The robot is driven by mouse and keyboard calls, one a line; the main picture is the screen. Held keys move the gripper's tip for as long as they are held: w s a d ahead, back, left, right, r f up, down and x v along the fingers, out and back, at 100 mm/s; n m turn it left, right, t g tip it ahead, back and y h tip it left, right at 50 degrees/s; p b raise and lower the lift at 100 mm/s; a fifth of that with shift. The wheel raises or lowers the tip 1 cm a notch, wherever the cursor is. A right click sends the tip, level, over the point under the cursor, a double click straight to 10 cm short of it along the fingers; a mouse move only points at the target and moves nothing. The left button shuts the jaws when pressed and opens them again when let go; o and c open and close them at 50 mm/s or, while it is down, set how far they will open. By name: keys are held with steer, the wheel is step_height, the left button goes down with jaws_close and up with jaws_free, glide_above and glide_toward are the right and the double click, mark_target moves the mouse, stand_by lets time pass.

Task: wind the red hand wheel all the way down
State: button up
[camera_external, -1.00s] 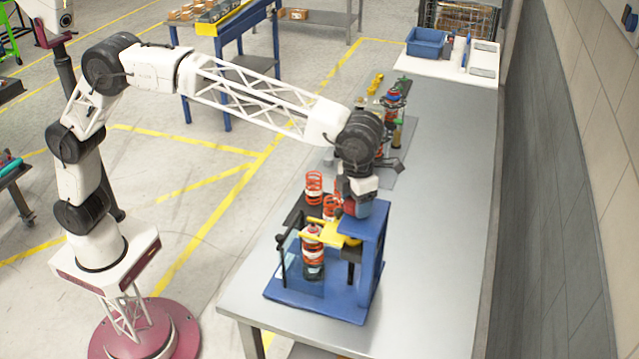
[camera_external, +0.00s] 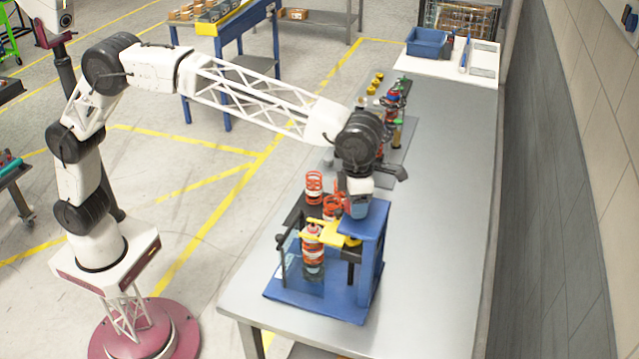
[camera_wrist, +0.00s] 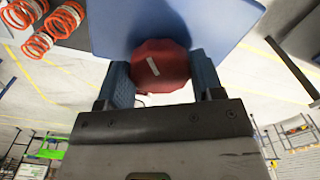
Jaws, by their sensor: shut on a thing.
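The red hand wheel (camera_wrist: 160,66) shows in the wrist view as a red knob with a white mark, on top of the blue fixture (camera_wrist: 235,22). My gripper (camera_wrist: 163,78) is shut on it, with one blue finger on each side of the rim. In the external view my gripper (camera_external: 357,207) points down at the top of the blue fixture (camera_external: 372,222) and hides most of the wheel. Below it, a yellow plate (camera_external: 325,232) reaches over an orange spring (camera_external: 313,253) standing upright in the fixture.
Other orange springs (camera_external: 314,184) stand on a dark holder just behind the fixture. Further back are a tray with small parts (camera_external: 393,104) and a blue bin (camera_external: 425,41). The grey tabletop (camera_external: 436,220) right of the fixture is clear.

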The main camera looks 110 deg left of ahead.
steer(key=shift+m, duration=1.5)
steer(key=o, duration=0.8)
steer(key=shift+o, duration=0.2)
steer(key=n, duration=1.2)
steer(key=shift+n, duration=0.4)
steer(key=n, duration=0.5)
